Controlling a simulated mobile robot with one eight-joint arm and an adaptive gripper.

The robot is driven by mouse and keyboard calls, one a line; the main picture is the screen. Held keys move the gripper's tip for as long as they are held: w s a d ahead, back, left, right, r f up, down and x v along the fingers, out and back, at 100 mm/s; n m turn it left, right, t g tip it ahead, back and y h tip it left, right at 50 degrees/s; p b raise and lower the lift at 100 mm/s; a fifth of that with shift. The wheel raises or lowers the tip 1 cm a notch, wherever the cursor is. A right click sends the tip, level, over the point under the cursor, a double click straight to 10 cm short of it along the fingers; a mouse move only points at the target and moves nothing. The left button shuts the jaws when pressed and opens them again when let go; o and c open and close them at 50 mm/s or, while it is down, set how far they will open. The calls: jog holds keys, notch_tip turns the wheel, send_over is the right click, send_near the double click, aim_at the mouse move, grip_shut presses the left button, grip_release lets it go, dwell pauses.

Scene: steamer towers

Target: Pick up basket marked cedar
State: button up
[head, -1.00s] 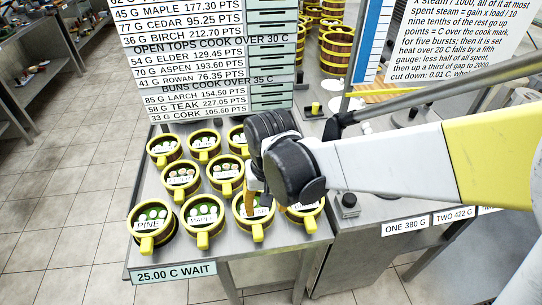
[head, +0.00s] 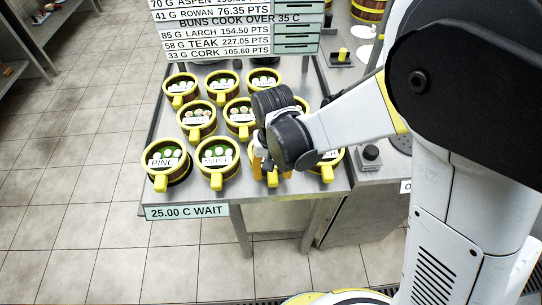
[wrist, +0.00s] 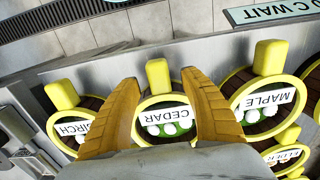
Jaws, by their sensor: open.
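The basket marked CEDAR (wrist: 166,117) shows in the wrist view, upside down, with a yellow rim, a yellow handle and white and green food inside. My gripper (wrist: 159,82) is open, with one yellow finger on each side of its handle and label. I cannot tell if the fingers touch it. In the head view my gripper (head: 263,166) is over the front row of the table, and the cedar basket (head: 273,181) is mostly hidden behind it.
The maple basket (wrist: 263,98) and the birch basket (wrist: 67,128) stand close on either side. The pine basket (head: 165,160) is at the front left corner. More baskets fill the rows behind. A "25.00 C WAIT" sign (head: 187,212) is on the table's front edge.

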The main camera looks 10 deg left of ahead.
jog(key=shift+f, duration=0.6)
jog(key=shift+r, duration=0.1)
grip_shut()
notch_tip(320, 180, up, 4)
jog(key=shift+r+p, duration=0.25)
jog(key=shift+p, duration=1)
jog(key=d+r+p, duration=0.3)
jog(key=d+r, duration=0.3)
jog(key=d, duration=0.5)
jog(key=shift+s+d+r+p, duration=0.15)
jog(key=shift+d+r+p, duration=0.1)
jog(key=shift+d+p, duration=0.1)
